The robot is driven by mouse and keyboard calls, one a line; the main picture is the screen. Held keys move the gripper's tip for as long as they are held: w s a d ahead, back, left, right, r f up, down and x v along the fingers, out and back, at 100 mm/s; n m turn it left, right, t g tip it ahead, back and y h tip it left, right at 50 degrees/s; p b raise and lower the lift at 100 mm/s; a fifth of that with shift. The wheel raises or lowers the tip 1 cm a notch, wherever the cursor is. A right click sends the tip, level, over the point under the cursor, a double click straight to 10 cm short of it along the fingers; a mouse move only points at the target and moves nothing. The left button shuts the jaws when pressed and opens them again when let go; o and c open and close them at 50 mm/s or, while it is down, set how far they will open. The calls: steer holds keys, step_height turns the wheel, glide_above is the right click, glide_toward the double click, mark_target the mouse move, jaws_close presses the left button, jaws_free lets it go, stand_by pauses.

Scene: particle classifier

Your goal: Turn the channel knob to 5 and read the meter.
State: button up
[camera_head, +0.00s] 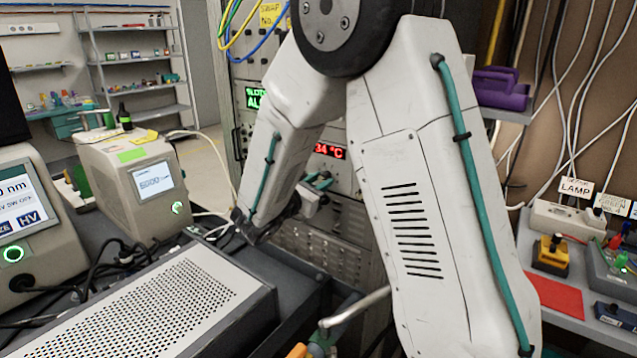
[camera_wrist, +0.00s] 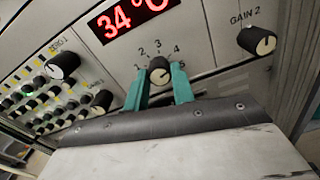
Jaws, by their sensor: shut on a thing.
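The exact number the pointer faces is too small to tell. The red meter display (camera_wrist: 138,15) above the knob shows 34 °C. In the head view, my gripper (camera_head: 318,182) is at the rack panel, and the display (camera_head: 330,151) is partly hidden by my arm.
The GAIN 2 knob (camera_wrist: 257,41) is to the right of the channel knob. Another black knob (camera_wrist: 63,66) and rows of sockets are to the left. In the head view, a perforated instrument box (camera_head: 150,310) stands at front left, and a bench with a red sheet (camera_head: 553,296) lies right.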

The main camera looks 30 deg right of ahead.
steer(key=m, duration=0.4)
steer(key=shift+m, duration=1.6)
steer(key=o, duration=1)
steer(key=v, duration=0.8)
